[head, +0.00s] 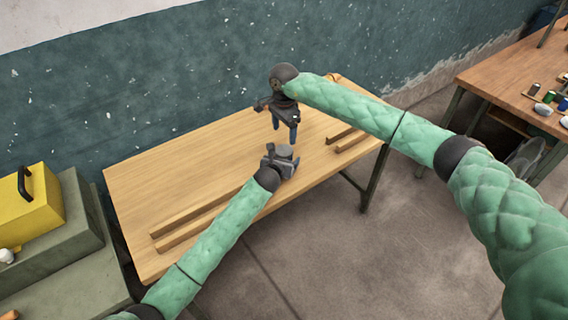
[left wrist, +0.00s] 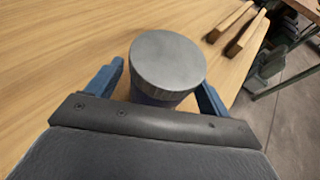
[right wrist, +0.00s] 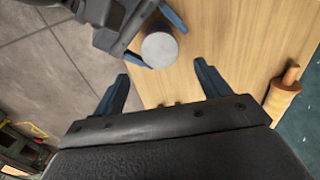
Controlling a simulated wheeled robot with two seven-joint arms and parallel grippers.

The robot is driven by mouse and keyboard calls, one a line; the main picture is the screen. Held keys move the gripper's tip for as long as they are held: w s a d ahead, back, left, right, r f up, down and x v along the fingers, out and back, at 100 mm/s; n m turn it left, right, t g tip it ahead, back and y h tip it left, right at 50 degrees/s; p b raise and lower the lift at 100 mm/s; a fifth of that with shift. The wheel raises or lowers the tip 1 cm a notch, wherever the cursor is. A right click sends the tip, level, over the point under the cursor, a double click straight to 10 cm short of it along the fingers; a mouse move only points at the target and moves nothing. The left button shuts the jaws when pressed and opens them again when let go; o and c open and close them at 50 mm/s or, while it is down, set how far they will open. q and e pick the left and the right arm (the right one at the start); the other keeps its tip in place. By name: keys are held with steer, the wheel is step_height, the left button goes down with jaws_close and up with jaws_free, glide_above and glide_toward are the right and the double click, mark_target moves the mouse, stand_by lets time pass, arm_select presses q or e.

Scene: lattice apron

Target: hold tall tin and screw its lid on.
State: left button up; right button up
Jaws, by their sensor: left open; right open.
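The tall tin (left wrist: 155,97) stands upright on the wooden table, with a round grey lid (left wrist: 168,58) with a ridged rim on top. I cannot tell how tightly the lid sits. My left gripper (left wrist: 163,85) is open, with its blue fingers on either side of the tin; contact is not clear. In the head view the lidded tin (head: 285,151) shows at my left gripper (head: 284,160). My right gripper (head: 285,128) is open and empty above and behind the tin, fingers pointing down. In the right wrist view the lid (right wrist: 160,49) shows beyond my right fingertips (right wrist: 160,80).
Wooden strips (head: 195,220) lie along the table's front left, and shorter ones (head: 345,139) at the right. A wooden-handled item (right wrist: 283,95) lies near the back edge. A yellow box (head: 28,208) stands at left; another bench (head: 510,75) is at right. The table's left middle is clear.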

arm_select(q)
steer(key=c, duration=1.6)
jaws_close()
arm_select(e)
steer(key=shift+w+r, duration=0.15)
steer(key=shift+r, duration=0.05)
steer(key=shift+d+h, duration=0.3)
steer(key=shift+d, duration=0.15)
steer(key=shift+a, duration=0.45)
